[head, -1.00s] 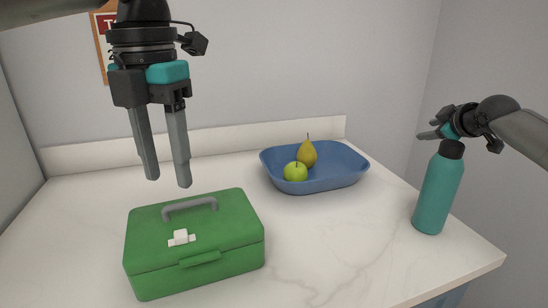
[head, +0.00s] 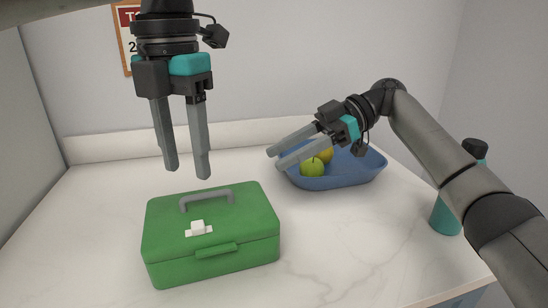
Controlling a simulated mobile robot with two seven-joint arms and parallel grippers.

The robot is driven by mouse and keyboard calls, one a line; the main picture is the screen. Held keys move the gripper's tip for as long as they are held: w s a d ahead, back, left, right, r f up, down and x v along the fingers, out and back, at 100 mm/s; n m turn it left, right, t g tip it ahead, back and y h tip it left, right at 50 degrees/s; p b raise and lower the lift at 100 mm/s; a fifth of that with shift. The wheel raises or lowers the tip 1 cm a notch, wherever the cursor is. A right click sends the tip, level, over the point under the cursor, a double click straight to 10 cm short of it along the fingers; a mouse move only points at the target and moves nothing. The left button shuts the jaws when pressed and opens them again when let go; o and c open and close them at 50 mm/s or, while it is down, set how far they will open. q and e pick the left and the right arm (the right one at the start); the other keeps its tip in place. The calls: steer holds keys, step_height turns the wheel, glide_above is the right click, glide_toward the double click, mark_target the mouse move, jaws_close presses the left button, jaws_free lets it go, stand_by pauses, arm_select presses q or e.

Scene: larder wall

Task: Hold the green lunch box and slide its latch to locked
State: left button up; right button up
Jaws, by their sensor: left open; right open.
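The green lunch box (head: 212,256) stands closed on the white counter, left of centre. Its grey carry handle (head: 207,197) is on the lid.
The blue tray (head: 352,178) holds a green apple (head: 312,167) and a pear (head: 326,155), partly hidden by my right gripper. A teal bottle (head: 445,218) stands at the right, mostly behind my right arm. The counter (head: 340,240) right of the box is clear.

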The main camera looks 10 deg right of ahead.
mark_target(207, 196)
steer(key=x, duration=1.5)
steer(key=shift+s+a, duration=0.15)
jaws_close()
stand_by(1.0)
